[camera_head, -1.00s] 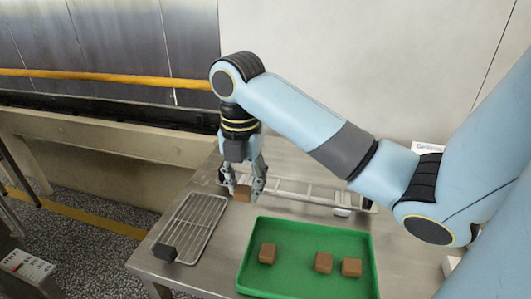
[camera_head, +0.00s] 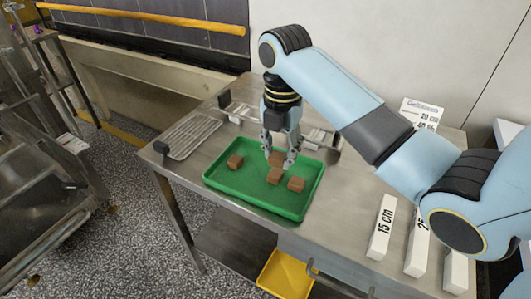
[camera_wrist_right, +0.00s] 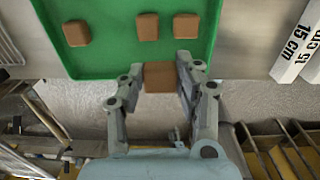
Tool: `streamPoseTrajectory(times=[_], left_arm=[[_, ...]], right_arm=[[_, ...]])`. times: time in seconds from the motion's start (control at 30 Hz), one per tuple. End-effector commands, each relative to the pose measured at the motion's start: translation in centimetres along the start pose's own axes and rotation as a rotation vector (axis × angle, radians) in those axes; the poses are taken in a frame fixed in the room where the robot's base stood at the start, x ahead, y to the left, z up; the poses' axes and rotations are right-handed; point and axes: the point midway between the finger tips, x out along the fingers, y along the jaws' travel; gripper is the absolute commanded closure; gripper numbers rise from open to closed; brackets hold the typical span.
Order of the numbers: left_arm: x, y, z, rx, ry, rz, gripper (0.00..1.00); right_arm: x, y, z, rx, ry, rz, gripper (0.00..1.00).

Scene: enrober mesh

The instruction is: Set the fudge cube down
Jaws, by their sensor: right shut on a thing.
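My right gripper (camera_head: 280,158) hangs fingers-down at the far part of the green tray (camera_head: 215,184). It is shut on a brown fudge cube (camera_head: 276,157), which also shows between the fingers in the right wrist view (camera_wrist_right: 160,77). There the held cube overlaps the tray's edge; its height above the tray is hard to tell. Three other brown cubes lie in the tray: one at the left (camera_head: 235,161), one in the middle (camera_head: 273,176) and one at the right (camera_head: 296,184). The wire mesh rack (camera_head: 190,135) is empty, left of the tray. My left gripper is out of view.
The steel table (camera_head: 235,219) carries a metal rail frame (camera_head: 243,112) behind the tray. White blocks, one marked 15 cm (camera_head: 381,230), stand at the right near a sign (camera_head: 422,113). A yellow bin (camera_head: 286,275) sits below.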

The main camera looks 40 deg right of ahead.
Motion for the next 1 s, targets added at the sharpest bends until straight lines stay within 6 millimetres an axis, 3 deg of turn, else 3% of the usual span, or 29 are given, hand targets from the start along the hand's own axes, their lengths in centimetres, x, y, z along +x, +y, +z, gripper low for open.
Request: streamPoseTrajectory(times=[0.2, 0.4, 0.53, 0.73, 1.0], left_arm=[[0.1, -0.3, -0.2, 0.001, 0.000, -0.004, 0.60], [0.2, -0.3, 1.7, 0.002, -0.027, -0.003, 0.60], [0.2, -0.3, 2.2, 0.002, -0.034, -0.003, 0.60], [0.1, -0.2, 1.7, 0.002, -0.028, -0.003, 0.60], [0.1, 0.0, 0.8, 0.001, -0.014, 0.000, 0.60]], right_arm=[[3.1, 4.8, 1.8, 0.000, 0.002, -0.001, 0.86], [4.5, 7.0, 2.8, -0.001, 0.000, -0.001, 0.86], [5.3, 7.3, 2.8, -0.001, 0.001, -0.003, 0.86], [8.2, 7.2, 2.8, -0.001, 0.000, -0.003, 0.86], [8.7, 7.2, 2.9, -0.001, -0.001, -0.001, 0.86]])
